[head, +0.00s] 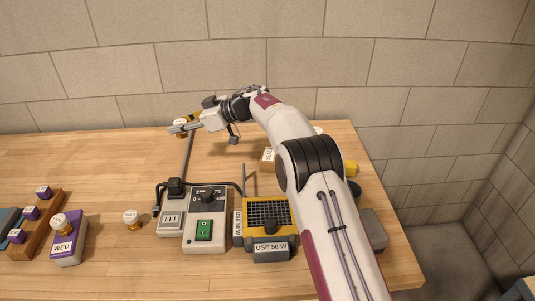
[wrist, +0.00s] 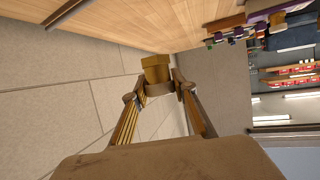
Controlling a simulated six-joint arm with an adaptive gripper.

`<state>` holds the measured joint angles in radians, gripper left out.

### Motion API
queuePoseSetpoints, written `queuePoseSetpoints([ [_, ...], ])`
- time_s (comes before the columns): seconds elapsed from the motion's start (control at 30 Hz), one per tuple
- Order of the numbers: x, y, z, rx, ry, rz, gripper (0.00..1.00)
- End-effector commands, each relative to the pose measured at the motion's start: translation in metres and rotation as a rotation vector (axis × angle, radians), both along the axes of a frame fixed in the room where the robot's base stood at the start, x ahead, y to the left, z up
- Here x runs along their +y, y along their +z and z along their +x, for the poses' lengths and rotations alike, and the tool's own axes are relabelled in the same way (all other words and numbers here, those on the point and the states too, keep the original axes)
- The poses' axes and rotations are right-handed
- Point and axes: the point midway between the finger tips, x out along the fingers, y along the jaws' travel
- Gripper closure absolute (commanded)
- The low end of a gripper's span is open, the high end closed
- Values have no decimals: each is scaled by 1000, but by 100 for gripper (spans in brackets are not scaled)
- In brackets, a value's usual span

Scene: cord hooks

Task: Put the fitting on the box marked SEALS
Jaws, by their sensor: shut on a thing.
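My gripper (head: 185,128) is raised over the back left of the table and shut on a brass fitting (head: 181,122). The fitting has a pale top, and its brass body shows between the fingertips in the wrist view (wrist: 155,66). A tan box with a partly readable label starting "SEAL" (head: 267,157) stands to the right of the gripper, mostly hidden behind my arm. Another brass fitting with a white, marked top (head: 132,218) stands on the table at the front left. A similar one (head: 58,221) sits on the purple box marked WED (head: 67,245).
A grey switch unit with a green rocker (head: 204,229) and a yellow soldering station marked "USE 50 W" (head: 268,212) stand mid-table. A thin upright post (head: 188,158) stands below the gripper. A wooden rack (head: 38,222) is at left. The back left tabletop is clear.

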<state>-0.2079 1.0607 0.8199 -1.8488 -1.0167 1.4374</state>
Motion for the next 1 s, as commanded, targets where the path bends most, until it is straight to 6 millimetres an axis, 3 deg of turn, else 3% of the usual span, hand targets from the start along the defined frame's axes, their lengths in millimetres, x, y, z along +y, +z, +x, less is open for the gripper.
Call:
queuePoseSetpoints([
  [0.2,-44,32,13,0,-101,2,96],
  [0.53,-119,63,28,1,-303,2,96],
  [0.8,-175,69,32,2,-467,1,96],
  [1.0,-210,60,29,4,-580,1,96],
])
